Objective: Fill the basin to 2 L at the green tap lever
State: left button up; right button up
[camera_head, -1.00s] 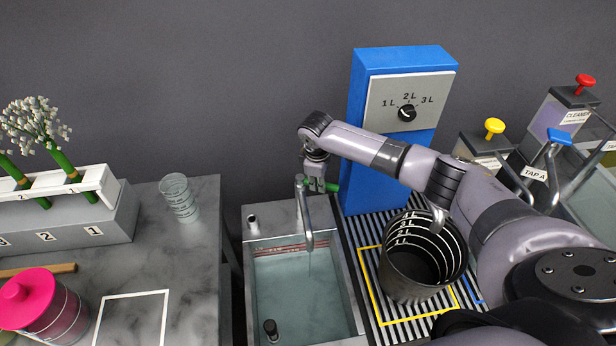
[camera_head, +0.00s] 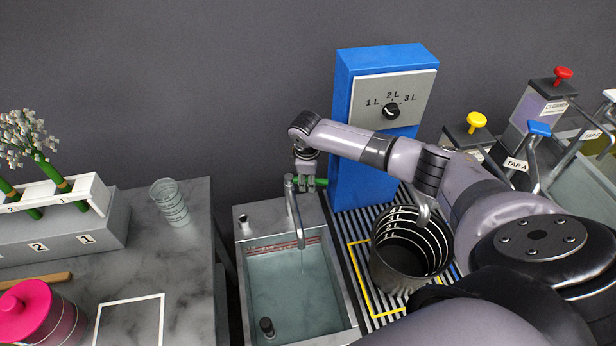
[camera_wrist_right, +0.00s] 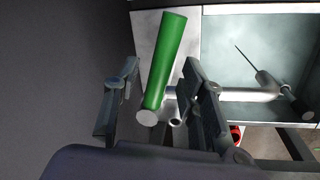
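The basin (camera_head: 240,292) is a pale grey sink holding clear water, with red marks on its back inner wall. I cannot read the level against them. A grey curved spout (camera_head: 295,215) hangs over it, with a faint thin line below its mouth. The green tap lever (camera_head: 321,183) is at the spout's base, partly hidden by my right gripper (camera_head: 306,183). In the right wrist view the lever (camera_wrist_right: 168,60) lies between two parted fingers (camera_wrist_right: 160,105), with a gap on the left side. My left gripper is out of view.
A blue panel (camera_head: 345,120) with a black dial (camera_head: 391,111) marked 1 L to 3 L stands behind. A dark bucket (camera_head: 385,275) sits on the striped mat right of the basin. A measuring cup (camera_head: 170,202) stands on the left counter.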

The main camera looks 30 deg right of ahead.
notch_tip(320, 180, up, 12)
jog(key=s+a, duration=0.1)
jog(key=s, duration=0.1)
jog(key=shift+a, duration=0.25)
jog(key=shift+f, duration=0.15)
jog(key=shift+c, duration=0.3)
